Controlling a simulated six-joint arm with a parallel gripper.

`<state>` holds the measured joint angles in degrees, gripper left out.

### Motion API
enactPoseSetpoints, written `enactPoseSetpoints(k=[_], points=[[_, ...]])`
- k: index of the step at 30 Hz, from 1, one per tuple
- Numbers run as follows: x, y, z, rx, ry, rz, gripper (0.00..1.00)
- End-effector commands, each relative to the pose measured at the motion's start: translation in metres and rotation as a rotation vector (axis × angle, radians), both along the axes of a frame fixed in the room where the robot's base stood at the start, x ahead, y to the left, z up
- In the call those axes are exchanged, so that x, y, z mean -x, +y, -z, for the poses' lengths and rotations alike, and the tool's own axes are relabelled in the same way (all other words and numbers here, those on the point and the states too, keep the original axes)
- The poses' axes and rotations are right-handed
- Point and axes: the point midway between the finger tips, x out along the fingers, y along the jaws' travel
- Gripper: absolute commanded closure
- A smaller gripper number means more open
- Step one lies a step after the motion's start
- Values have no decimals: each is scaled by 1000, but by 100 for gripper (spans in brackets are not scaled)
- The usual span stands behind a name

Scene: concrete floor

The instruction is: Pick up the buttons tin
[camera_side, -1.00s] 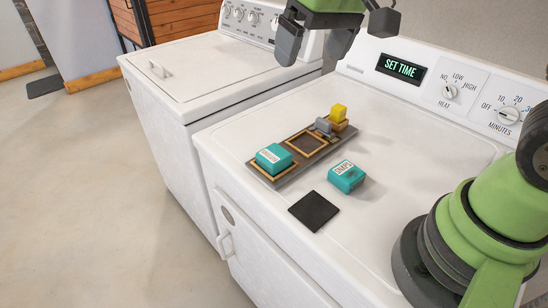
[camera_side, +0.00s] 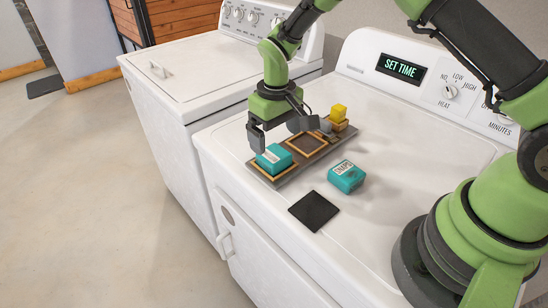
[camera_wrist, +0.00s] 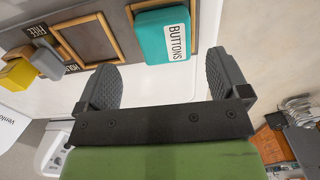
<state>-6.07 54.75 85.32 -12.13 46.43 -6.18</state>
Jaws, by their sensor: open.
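The buttons tin (camera_side: 273,160) is a teal box with a white label. It sits in the framed left slot of a dark tray (camera_side: 299,170) on the white machine's top. In the wrist view the tin (camera_wrist: 158,38) shows its label BUTTONS, just beyond my fingertips and between them in the picture. My gripper (camera_side: 274,134) is above and slightly behind the tin, jaws apart and empty. Its two dark fingers also show in the wrist view (camera_wrist: 165,80). I see no contact with the tin.
A second teal tin (camera_side: 346,177), labelled SNAPS, lies right of the tray. The tray's middle framed slot (camera_side: 306,143) is empty. A grey piece (camera_wrist: 48,63) and a yellow block (camera_side: 339,112) are at its far end. A black square mat (camera_side: 313,211) lies in front.

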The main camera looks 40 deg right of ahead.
Motion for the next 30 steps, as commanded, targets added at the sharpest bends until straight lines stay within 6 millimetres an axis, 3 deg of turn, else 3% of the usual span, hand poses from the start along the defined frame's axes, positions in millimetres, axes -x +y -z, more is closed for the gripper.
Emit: enactPoseSetpoints(k=[7,16,17,24,30], points=[[0,5,38,0,1,0,6],[-1,5,44,0,-4,2,6],[-1,5,44,0,-4,2,9],[-1,5,44,0,-3,1,64],[-1,5,44,0,-4,1,64]])
